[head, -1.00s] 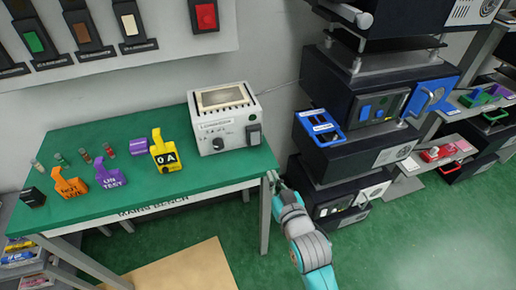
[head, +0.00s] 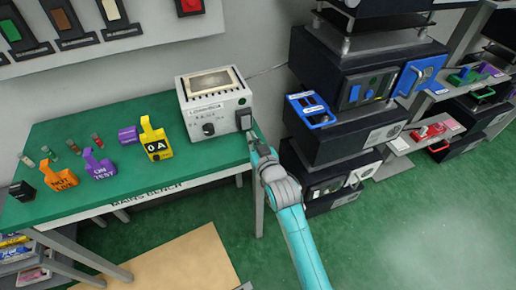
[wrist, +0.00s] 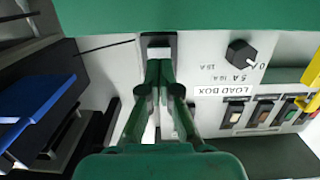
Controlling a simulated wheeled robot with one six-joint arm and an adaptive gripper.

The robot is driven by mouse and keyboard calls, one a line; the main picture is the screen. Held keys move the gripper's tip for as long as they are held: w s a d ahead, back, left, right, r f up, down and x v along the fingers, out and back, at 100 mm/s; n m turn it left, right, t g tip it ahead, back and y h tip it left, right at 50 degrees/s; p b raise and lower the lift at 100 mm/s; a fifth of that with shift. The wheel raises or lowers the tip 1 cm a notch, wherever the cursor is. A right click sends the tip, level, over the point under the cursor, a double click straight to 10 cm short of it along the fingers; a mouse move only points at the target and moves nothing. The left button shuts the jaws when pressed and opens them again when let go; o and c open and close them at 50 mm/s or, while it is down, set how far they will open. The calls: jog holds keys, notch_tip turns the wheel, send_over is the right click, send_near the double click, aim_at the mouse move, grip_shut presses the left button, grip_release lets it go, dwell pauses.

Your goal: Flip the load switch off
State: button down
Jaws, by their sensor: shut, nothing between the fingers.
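The white load box (head: 204,127) stands on the green bench, with its dark load switch (head: 244,118) at the right end of its front. In the wrist view the load box (wrist: 110,62) fills the middle, and the load switch (wrist: 158,41) shows as a dark frame with a pale part behind my fingers. My gripper (head: 252,137) is just below and in front of the switch. In the wrist view my gripper (wrist: 160,65) has its fingers together and empty, lined up with the switch. The fingers hide much of the switch; I cannot tell if they touch it.
A dark knob (wrist: 240,54) sits on the box front beside the switch. Dark stacked equipment (head: 330,140) with a blue handle frame stands close on the right.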

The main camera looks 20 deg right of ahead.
aim_at(246, 128)
jog(key=shift+w+f, duration=0.2)
jog(key=shift+w, duration=1.4)
jog(key=shift+w, duration=0.25)
jog(key=shift+f, duration=0.1)
